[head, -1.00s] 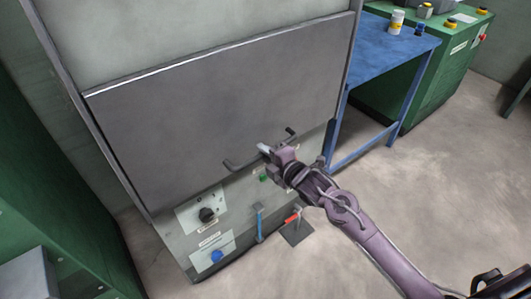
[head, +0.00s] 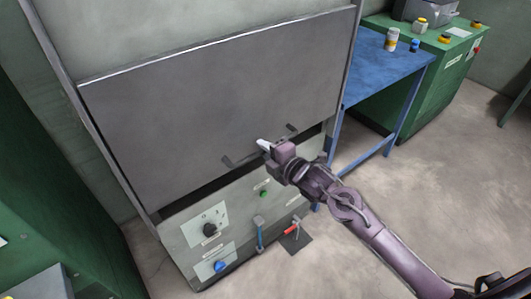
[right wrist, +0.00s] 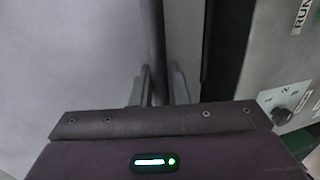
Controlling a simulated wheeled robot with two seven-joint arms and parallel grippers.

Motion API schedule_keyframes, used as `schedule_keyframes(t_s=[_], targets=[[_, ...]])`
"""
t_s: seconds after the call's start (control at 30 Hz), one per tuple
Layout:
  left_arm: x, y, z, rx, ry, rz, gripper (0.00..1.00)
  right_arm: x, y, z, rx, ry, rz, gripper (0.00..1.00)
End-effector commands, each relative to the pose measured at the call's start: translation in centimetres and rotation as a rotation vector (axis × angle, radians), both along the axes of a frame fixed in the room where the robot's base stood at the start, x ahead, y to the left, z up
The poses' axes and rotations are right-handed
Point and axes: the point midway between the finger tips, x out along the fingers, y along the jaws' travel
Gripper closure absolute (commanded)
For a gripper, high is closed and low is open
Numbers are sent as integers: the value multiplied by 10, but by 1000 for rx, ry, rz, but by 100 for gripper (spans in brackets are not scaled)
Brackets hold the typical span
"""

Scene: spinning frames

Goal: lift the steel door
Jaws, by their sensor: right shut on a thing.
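The steel door (head: 210,105) is a wide grey panel on the front of the machine. A dark gap (head: 215,190) shows between its lower edge and the control panel below. A dark bar handle (head: 240,159) runs along the door's lower part. My right gripper (head: 264,145) is at the middle of the handle and hides part of it. In the right wrist view its two fingers (right wrist: 158,86) are closed around the bar, with the door on the left. My left gripper is not in view.
The control panel (head: 235,225) below has a black knob (head: 210,229), a blue knob (head: 219,266) and a green button (head: 263,194). A blue table (head: 385,65) stands to the right. Open floor lies at the lower right.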

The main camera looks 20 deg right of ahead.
Motion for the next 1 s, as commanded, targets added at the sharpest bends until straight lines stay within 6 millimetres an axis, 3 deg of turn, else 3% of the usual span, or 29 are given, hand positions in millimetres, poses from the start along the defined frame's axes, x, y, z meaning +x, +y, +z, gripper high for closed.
schedule_keyframes(t_s=[0.03, 0.5, 0.73, 1.0], targets=[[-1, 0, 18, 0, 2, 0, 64, 1, -1, 24, -1, -8, 0, 100], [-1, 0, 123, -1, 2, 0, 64, 1, -1, 178, 0, -11, -1, 100], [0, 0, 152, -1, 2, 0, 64, 1, -1, 225, 1, -8, -2, 100], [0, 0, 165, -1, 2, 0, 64, 1, -1, 247, 1, -5, -3, 100]])
